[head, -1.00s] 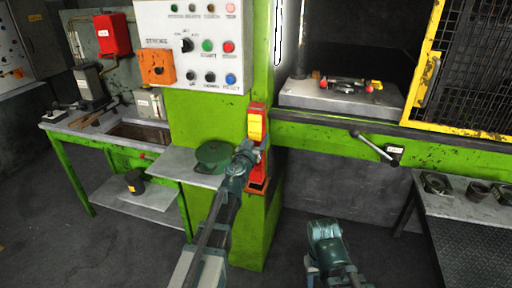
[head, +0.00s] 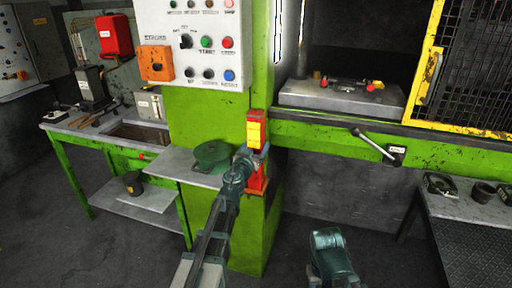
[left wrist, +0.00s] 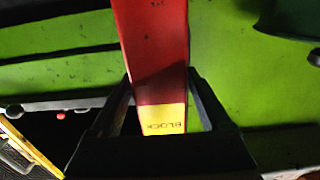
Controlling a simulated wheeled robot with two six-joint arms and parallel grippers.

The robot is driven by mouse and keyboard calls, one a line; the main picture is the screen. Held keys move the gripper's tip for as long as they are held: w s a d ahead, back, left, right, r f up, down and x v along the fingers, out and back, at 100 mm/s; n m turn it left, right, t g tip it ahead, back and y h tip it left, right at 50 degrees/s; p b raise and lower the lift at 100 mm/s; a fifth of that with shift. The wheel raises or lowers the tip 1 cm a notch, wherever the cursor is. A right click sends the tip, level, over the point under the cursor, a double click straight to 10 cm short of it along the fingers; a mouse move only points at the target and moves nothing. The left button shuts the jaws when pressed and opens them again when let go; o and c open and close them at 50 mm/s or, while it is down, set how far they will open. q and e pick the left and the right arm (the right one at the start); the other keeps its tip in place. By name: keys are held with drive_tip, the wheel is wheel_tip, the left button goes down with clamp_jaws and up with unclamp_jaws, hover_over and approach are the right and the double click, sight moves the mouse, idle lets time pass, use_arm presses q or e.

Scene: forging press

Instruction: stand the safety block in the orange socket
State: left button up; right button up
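The safety block (head: 257,130) is a tall red bar with a yellow label, upright against the green press column in the head view. My left gripper (head: 248,158) is at its middle. In the left wrist view the red block (left wrist: 155,45) runs between the two dark fingers (left wrist: 160,100), which close in on both its sides.
A grey shelf with a green round part (head: 211,156) juts out just left of the gripper. The control panel (head: 195,45) is above. A lever (head: 373,144) sticks out right of the column. A grey side table (head: 465,205) stands far right.

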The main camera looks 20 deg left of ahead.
use_arm(q)
drive_tip(key=shift+o, duration=0.7)
drive_tip(key=shift+r, duration=0.1)
drive_tip(key=shift+s, duration=0.1)
drive_tip(key=s, duration=1.1)
drive_tip(key=shift+s+a, duration=0.2)
drive_tip(key=shift+s, duration=0.2)
